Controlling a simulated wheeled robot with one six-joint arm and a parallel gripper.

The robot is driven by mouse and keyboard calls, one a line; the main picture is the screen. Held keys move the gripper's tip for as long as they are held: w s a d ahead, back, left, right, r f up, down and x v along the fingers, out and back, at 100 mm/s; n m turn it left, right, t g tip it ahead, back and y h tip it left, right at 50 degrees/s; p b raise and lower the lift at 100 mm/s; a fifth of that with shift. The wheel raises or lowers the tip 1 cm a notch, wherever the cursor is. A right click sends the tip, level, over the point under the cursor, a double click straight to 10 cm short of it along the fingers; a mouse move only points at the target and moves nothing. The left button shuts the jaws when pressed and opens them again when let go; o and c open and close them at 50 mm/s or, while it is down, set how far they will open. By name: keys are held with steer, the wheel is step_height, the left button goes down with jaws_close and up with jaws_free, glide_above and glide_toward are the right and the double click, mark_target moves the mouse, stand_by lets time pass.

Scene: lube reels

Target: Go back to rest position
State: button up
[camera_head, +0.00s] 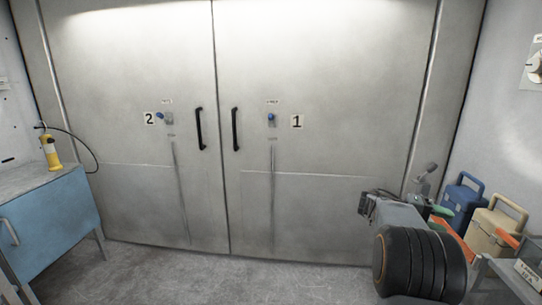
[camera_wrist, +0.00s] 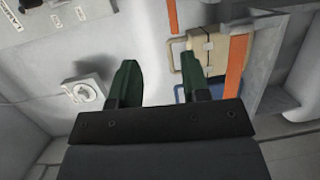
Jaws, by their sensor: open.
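My gripper (camera_wrist: 160,84) shows in the wrist view as two dark green fingers, spread apart with nothing between them. In the head view my arm is at the lower right. Its dark, ribbed part is in front and hides much of the gripper, of which only a little green shows (camera_head: 438,211). The gripper is near the right wall, close to a blue case (camera_head: 463,203) and a beige case (camera_head: 492,232). The beige case also shows in the wrist view (camera_wrist: 214,58), beyond the right finger. I see no contact between the fingers and anything.
A closed grey double door (camera_head: 330,200) with two black handles fills the back. A blue cabinet (camera_head: 50,225) with a yellow bottle (camera_head: 50,153) stands at left. The middle floor (camera_head: 220,280) is clear. A round wall dial (camera_wrist: 86,92) is left of the fingers.

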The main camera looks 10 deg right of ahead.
steer(key=s+a+r+n+t+y+p, duration=0.2)
steer(key=a+p, duration=0.5)
steer(key=a, duration=0.5)
steer(key=s+a+r+n+t+y+p, duration=0.2)
steer(key=s+a+r+t+y+p, duration=0.3)
steer(key=a, duration=0.7)
steer(key=s+a+r+n+t+y+p, duration=0.2)
steer(key=s+a+r+t+y+p, duration=0.2)
steer(key=a+y+p, duration=0.4)
steer(key=a+r+t+p, duration=0.1)
steer(key=a+r, duration=0.1)
steer(key=a, duration=0.3)
steer(key=shift+r, duration=0.15)
steer(key=shift+d, duration=0.25)
